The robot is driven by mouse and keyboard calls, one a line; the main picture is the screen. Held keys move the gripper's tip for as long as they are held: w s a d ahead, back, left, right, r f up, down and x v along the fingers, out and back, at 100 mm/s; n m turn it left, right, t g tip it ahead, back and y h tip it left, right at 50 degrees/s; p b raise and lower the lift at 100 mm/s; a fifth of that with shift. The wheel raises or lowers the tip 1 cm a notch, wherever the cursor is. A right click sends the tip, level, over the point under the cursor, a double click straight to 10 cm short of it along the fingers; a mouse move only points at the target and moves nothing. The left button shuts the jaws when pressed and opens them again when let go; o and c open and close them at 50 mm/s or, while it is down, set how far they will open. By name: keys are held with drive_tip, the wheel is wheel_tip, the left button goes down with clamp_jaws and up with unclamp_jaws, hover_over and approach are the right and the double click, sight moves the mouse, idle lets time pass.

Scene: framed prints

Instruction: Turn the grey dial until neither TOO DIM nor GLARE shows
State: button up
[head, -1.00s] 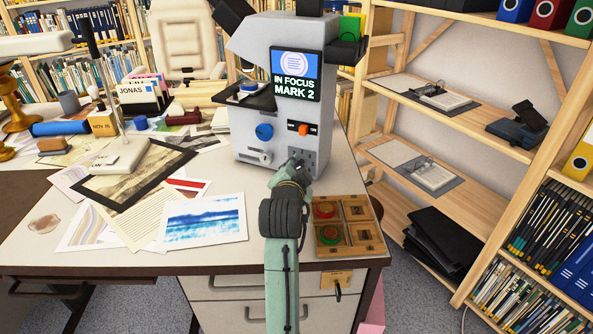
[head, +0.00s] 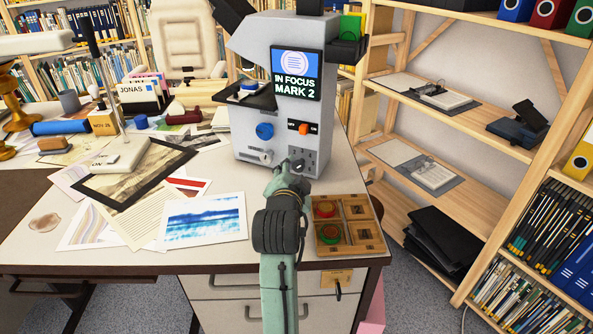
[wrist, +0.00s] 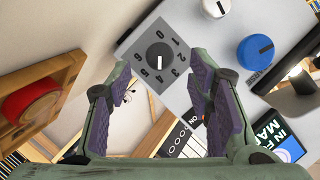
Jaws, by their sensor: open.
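The dark grey dial (wrist: 160,57) sits on a grey plate with numbers from 0 to 6 in the wrist view. Its white mark points towards 4. My gripper (wrist: 160,66) is open, with a finger to either side of the dial in the picture; I see no contact. In the head view my gripper (head: 288,165) is in front of the numbered plate (head: 309,158) and hides the dial. The machine's screen (head: 296,74) reads IN FOCUS and MARK 2. Neither TOO DIM nor GLARE shows there.
A blue dial (head: 264,131) and an orange OFF/ON switch (head: 303,128) are on the same machine (head: 245,55). A wooden tray (head: 349,243) with red and green round pieces is at right. A seascape print (head: 204,221) lies on the desk at left.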

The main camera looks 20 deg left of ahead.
drive_tip(key=shift+v, duration=1.45)
